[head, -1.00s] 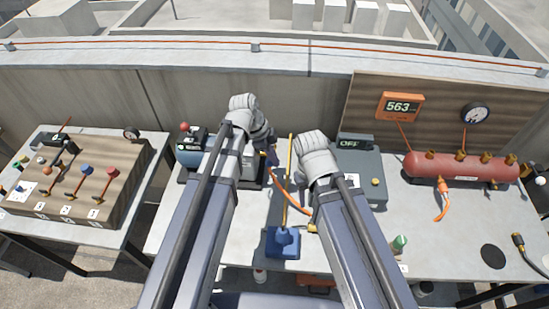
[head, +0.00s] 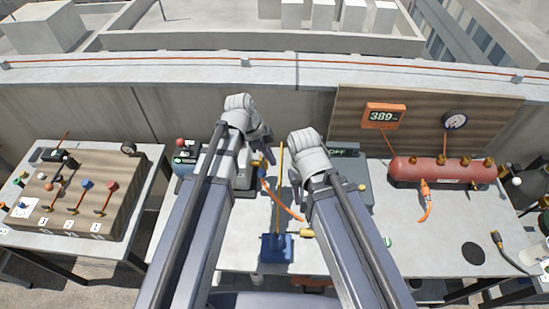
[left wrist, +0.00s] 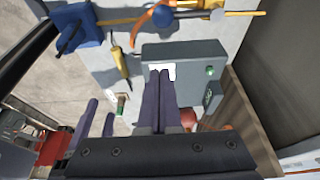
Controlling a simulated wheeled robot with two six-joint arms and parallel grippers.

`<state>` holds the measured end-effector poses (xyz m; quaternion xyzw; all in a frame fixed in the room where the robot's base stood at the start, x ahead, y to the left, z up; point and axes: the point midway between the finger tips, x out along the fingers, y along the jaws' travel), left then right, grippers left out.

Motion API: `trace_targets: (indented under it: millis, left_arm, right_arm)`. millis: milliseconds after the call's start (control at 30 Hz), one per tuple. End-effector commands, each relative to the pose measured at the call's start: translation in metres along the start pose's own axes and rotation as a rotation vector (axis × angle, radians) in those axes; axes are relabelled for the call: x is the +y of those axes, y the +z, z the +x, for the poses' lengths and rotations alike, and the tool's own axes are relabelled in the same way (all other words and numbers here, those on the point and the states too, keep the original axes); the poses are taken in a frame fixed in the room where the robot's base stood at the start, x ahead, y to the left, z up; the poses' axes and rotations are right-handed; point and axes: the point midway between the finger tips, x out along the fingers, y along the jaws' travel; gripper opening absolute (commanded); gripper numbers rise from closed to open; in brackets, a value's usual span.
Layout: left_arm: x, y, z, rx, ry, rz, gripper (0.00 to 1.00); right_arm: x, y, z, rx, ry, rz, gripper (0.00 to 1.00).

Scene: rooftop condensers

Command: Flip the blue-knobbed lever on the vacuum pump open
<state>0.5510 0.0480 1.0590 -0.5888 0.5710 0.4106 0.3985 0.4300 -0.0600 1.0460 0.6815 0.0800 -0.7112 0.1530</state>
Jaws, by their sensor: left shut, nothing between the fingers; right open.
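The vacuum pump (head: 186,164), with a blue body and grey parts, stands at the back, partly hidden behind my left arm. A blue knob (head: 262,172) shows at its right side, close below my left gripper (head: 268,158). The blue knob (left wrist: 162,16) also shows near the top of the left wrist view, apart from the fingers. My left gripper (left wrist: 160,72) is shut and empty, its tips over the grey box. The lever's angle is hard to make out. My right gripper (head: 297,190) is open above the table, its fingers mostly hidden by its wrist.
A yellow rod rises from a blue stand (head: 276,248) between my arms. An orange hose (head: 285,203) curves beside it. The grey OFF box (head: 358,180) and red tank (head: 440,173) stand to the right. A board with coloured levers (head: 72,195) is on the left table.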

Motion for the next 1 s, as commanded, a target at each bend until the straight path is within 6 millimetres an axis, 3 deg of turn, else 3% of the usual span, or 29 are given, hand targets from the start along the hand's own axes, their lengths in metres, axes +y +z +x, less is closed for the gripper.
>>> trace_targets:
  millis: [33, 100, 267, 867, 1000]
  left_arm:
    - [-0.001, -0.002, -0.016, 0.0, 0.0, -0.002, 0.0]
    - [-0.001, -0.002, -0.024, 0.0, 0.0, -0.002, 0.0]
    - [-0.002, -0.001, -0.034, 0.0, 0.001, 0.0, 0.0]
    - [-0.002, 0.0, -0.033, -0.001, 0.001, -0.004, 0.0]
    - [0.009, 0.001, -0.023, -0.03, 0.009, -0.078, 0.0]
  right_arm:
    - [0.001, 0.001, -0.015, 0.0, 0.0, 0.001, 0.5]
    - [0.002, 0.001, -0.023, 0.0, -0.001, 0.003, 0.5]
    - [0.003, 0.002, -0.032, 0.0, -0.001, 0.006, 0.5]
    - [0.003, 0.002, -0.031, 0.0, -0.001, 0.007, 0.5]
    - [0.002, 0.001, -0.023, 0.0, -0.001, 0.006, 0.5]
